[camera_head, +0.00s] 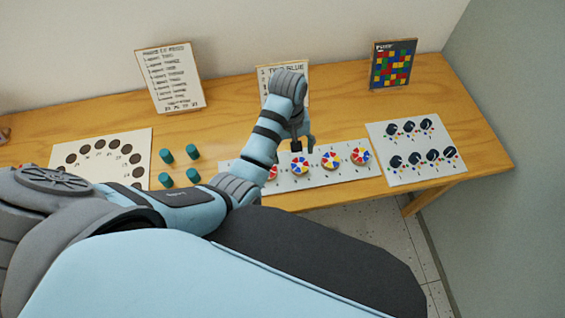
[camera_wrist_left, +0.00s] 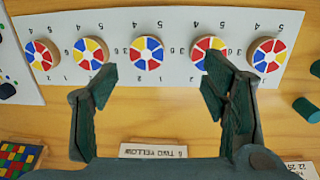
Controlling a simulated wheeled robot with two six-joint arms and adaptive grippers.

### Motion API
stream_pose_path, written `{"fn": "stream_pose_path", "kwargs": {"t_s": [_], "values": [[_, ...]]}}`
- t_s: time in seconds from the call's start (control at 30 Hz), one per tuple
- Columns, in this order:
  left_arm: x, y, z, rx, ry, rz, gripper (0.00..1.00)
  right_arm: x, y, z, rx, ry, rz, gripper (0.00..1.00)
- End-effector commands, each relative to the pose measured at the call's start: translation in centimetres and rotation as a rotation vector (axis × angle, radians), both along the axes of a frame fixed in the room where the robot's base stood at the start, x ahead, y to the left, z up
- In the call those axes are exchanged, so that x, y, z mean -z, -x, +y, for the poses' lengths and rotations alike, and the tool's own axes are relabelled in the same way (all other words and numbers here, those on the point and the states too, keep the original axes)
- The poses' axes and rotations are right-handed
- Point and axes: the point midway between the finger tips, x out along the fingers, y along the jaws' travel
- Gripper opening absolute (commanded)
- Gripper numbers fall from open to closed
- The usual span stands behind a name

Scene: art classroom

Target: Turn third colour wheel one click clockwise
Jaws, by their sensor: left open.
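A white strip (camera_head: 336,174) on the table bears a row of several round colour wheels with red, blue, yellow and white sectors. The third, middle wheel (camera_head: 300,166) sits just below my left gripper (camera_head: 302,142) in the head view. In the left wrist view, the third wheel (camera_wrist_left: 147,53) lies between and beyond the fingers of my left gripper (camera_wrist_left: 160,82), which is open and empty, apart from it. The right finger partly overlaps a neighbouring wheel (camera_wrist_left: 207,46). In the head view my left arm hides the left end of the row. My right gripper is not in view.
Several teal pegs (camera_head: 166,155) and a sheet with dark round spots (camera_head: 85,150) are on the left. A white board with dark dials (camera_head: 415,155) lies on the right. Cards (camera_head: 170,78) and a coloured grid picture (camera_head: 393,65) stand at the back.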

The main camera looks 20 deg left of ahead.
Motion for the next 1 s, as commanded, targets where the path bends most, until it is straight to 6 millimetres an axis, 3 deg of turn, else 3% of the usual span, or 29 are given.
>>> {"fn": "stream_pose_path", "kwargs": {"t_s": [0.03, 0.1, 0.17, 0.27, 0.6, 0.77, 1.0], "values": [[-1.5, -1.4, -1.2, 0.025, -0.024, -0.020, 0.68, 0.6, 0.0, 0.0, 0.000, -0.001, 0.000, 0.40], [-2.9, -2.3, -1.9, 0.044, -0.058, -0.032, 0.68, 0.7, 0.0, 0.1, 0.000, -0.001, -0.001, 0.40], [-2.9, -2.6, -2.1, 0.051, -0.070, -0.033, 0.68, 0.8, 0.0, 0.1, 0.000, -0.001, -0.001, 0.40], [-1.1, -2.5, -2.0, 0.051, -0.072, -0.029, 0.68, 1.1, -0.1, 0.1, 0.000, -0.001, -0.001, 0.40], [8.7, -2.5, -2.1, 0.048, -0.071, -0.030, 0.68, 3.6, 0.2, 0.2, 0.001, -0.003, 0.003, 0.40], [10.6, -2.6, -2.1, 0.048, -0.070, -0.033, 0.68, 4.2, 0.2, 0.2, 0.001, -0.003, 0.003, 0.40], [10.8, -2.6, -2.1, 0.048, -0.070, -0.034, 0.68, 4.1, 0.1, 0.2, 0.001, -0.003, 0.002, 0.40]]}}
